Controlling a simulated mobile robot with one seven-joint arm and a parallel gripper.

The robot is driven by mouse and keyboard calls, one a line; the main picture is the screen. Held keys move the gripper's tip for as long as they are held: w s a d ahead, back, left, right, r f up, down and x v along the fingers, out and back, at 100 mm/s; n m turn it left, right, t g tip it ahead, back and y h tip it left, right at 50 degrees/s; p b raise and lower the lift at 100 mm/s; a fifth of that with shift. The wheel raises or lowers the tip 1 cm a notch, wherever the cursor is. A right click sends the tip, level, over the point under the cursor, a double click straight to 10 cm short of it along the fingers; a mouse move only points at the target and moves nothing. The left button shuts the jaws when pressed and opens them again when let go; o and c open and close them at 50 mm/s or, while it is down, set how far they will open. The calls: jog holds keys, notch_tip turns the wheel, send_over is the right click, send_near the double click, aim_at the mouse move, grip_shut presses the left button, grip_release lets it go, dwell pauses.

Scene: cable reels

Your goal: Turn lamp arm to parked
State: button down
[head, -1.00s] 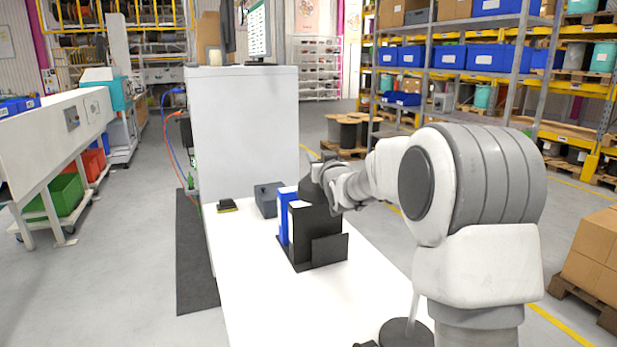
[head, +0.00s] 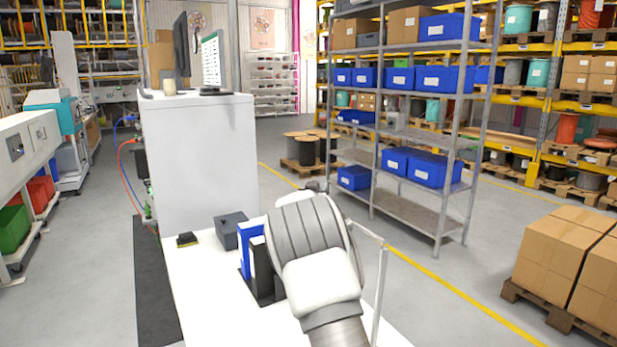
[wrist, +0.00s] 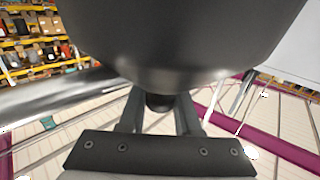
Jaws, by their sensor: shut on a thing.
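The lamp's thin grey post (head: 380,290) stands at the front right of the white table (head: 195,290) in the head view. Its top bends into a lamp arm (head: 367,232) that runs left behind my arm. In the wrist view, a large dark rounded shape, apparently the lamp head (wrist: 180,45), fills the top. A shiny bar (wrist: 60,95), likely the lamp arm, runs to its left. My gripper (wrist: 160,112) is shut on a small dark knob (wrist: 160,101) under the lamp head. My arm hides the gripper and lamp head in the head view.
Blue and black binders (head: 250,250) stand in a holder on the table, close left of my arm. A grey box (head: 230,231) and a small black-yellow item (head: 187,240) lie behind. A white cabinet (head: 200,150) stands at the table's far end. Boxes on a pallet (head: 570,265) are right.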

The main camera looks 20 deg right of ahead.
jog(key=shift+w+d+r+m+g+h+p, duration=0.1)
jog(key=shift+d+m+g+h+p, duration=0.2)
jog(key=shift+d+h+p, duration=0.45)
jog(key=shift+d, duration=0.25)
jog(key=c, duration=0.6)
grip_release()
jog(key=shift+d, duration=0.15)
jog(key=shift+a, duration=0.25)
jog(key=shift+s+a, duration=0.15)
jog(key=shift+s, duration=0.1)
jog(key=b+v, duration=0.2)
jog(key=v, duration=1.4)
jog(key=shift+s+r, duration=0.1)
jog(key=shift+s, duration=0.3)
jog(key=shift+y, duration=0.35)
